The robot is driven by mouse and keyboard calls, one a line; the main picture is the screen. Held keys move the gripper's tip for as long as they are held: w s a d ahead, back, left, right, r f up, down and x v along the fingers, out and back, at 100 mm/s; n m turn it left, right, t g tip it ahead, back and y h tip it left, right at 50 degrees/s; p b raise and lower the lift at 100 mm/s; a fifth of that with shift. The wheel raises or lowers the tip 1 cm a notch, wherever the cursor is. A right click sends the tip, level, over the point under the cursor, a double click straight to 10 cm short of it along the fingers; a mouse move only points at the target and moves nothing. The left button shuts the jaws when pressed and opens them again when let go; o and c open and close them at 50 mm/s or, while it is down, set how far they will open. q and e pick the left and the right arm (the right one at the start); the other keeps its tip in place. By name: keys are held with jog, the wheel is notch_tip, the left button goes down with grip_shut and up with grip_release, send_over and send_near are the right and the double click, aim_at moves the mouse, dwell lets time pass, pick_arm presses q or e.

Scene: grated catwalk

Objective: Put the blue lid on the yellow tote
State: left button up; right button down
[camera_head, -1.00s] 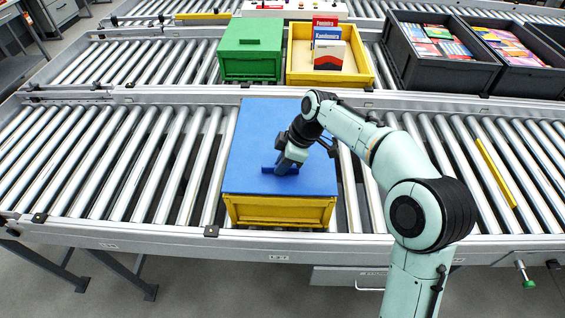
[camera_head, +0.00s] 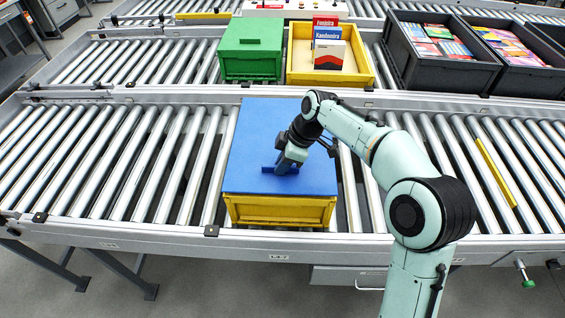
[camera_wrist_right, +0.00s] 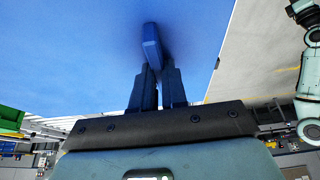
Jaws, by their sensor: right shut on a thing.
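The blue lid (camera_head: 255,135) is a flat sheet that covers the top of the yellow tote (camera_head: 280,211) on the near roller conveyor. The tote's front wall shows below the lid's front edge; its inside is hidden. My right gripper (camera_head: 286,167) is over the lid's front half, shut on the lid's raised blue handle. In the right wrist view the two dark fingers of my right gripper (camera_wrist_right: 157,85) close around the handle (camera_wrist_right: 152,42). Whether the lid is fully seated at the back cannot be seen. My left gripper is not in view.
On the far conveyor stand a green lidded tote (camera_head: 251,50), an open yellow tote (camera_head: 372,70) with boxes, and dark grey crates (camera_head: 440,77) of colourful packets. A yellow strip (camera_head: 495,172) lies among the rollers at right. The near rollers left of the tote are free.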

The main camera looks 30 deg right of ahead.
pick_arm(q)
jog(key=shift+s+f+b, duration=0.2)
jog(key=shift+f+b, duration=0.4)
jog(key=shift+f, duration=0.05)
pick_arm(e)
jog(key=shift+f, duration=0.85)
jog(key=c, duration=0.7)
grip_release()
jog(key=shift+f, duration=0.1)
jog(key=shift+r+p, duration=1.75)
jog(key=shift+r, duration=0.65)
jog(key=shift+r+p, duration=1.15)
jog(key=shift+r, duration=0.55)
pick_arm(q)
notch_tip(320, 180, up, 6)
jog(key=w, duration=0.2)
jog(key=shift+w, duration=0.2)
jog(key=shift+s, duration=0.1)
pick_arm(e)
jog(key=shift+f, duration=0.1)
